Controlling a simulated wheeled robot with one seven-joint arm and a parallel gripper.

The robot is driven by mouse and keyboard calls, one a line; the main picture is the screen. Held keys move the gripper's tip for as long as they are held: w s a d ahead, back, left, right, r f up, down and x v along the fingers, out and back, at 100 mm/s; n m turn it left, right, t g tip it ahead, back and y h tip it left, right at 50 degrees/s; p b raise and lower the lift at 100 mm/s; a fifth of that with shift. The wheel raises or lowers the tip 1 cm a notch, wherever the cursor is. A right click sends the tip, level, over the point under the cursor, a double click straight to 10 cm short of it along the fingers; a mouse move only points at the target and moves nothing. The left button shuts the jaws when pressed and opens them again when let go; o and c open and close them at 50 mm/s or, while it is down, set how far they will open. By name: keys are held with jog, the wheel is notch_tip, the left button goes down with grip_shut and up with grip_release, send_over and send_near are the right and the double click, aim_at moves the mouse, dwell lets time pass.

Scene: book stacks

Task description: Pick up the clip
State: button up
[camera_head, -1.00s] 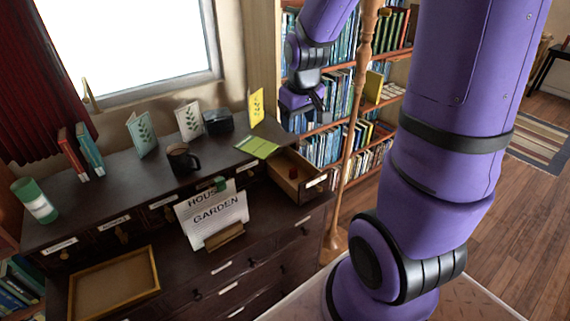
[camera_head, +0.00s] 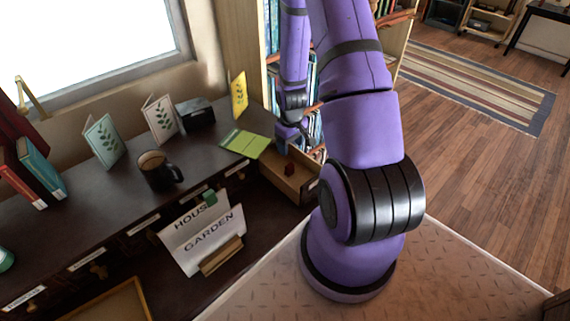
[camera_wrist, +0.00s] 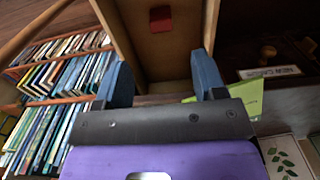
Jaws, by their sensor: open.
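A small red block-like clip (camera_head: 289,169) lies inside an open wooden drawer (camera_head: 275,182). In the wrist view the red clip (camera_wrist: 160,19) is at the top centre, on the floor of the drawer (camera_wrist: 124,38). A small green piece (camera_head: 210,198), also clip-like, sits on the top edge of a paper sign. My gripper (camera_wrist: 162,75) is open and empty, its two blue fingers apart, pointing toward the drawer with the red clip beyond the fingertips. In the head view my gripper (camera_head: 292,137) is just behind and above the drawer; its fingers are hard to make out.
The dark cabinet top holds a black mug (camera_head: 160,170), standing cards (camera_head: 104,141), a dark box (camera_head: 195,114) and a flat green card (camera_head: 245,144) next to the drawer. A bookshelf (camera_wrist: 60,75) is left in the wrist view. Open floor (camera_head: 455,135) lies right.

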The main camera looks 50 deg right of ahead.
aim_at(290, 165)
jog(key=shift+w+f, duration=0.1)
jog(key=shift+f, duration=5.2)
jog(key=c, duration=1)
